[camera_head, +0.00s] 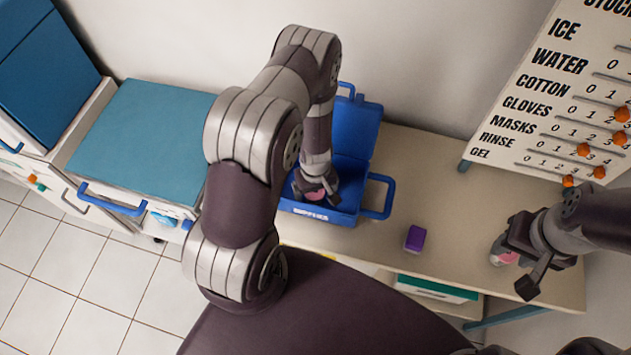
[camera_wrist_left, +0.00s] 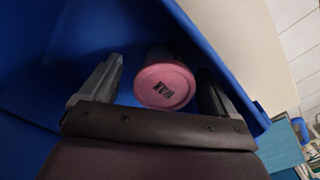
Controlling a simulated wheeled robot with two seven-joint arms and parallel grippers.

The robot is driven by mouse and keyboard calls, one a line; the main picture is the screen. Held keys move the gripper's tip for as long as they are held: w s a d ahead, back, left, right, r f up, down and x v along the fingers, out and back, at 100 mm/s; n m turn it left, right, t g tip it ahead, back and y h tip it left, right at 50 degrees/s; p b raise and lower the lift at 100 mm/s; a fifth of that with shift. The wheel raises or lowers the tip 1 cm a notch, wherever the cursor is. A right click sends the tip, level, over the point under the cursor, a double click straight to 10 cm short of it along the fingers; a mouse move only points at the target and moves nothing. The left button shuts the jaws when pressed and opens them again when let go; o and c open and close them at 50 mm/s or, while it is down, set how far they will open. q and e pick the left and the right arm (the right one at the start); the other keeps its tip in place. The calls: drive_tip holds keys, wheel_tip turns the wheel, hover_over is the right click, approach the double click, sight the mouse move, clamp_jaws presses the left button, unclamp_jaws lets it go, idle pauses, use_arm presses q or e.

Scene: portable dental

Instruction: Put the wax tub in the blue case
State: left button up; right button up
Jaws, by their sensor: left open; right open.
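The wax tub (camera_wrist_left: 150,88), with a pink lid and dark lettering, lies between the spread fingers of my left gripper (camera_wrist_left: 160,90) in the left wrist view, with blue case walls around it. In the head view, my left gripper (camera_head: 316,190) reaches down into the open blue case (camera_head: 322,215), and a bit of the pink tub (camera_head: 313,195) shows under it. Whether the tub rests on the case floor is hidden. My right gripper (camera_head: 508,270) is open above the right end of the table, near a small pink-topped item (camera_head: 504,258) partly hidden by it.
A purple block (camera_head: 415,238) sits on the table (camera_head: 455,215) right of the case. A teal-topped cart (camera_head: 140,130) is at left; a stock board (camera_head: 560,110) stands at back right.

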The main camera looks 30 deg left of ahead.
use_arm(q)
drive_tip(key=d+r+m+t+p, duration=0.1)
drive_tip(key=d+r+m+p, duration=0.15)
drive_tip(key=r, duration=1.05)
drive_tip(key=d+r+m+p, duration=0.2)
drive_tip(key=r+m, duration=0.1)
drive_tip(key=r, duration=1)
drive_tip(key=s+r+m, duration=0.4)
drive_tip(key=s+r, duration=0.2)
drive_tip(key=r, duration=0.1)
drive_tip(key=shift+s+d+r, duration=0.15)
drive_tip(key=shift+s+d, duration=0.1)
drive_tip(key=shift+w, duration=0.15)
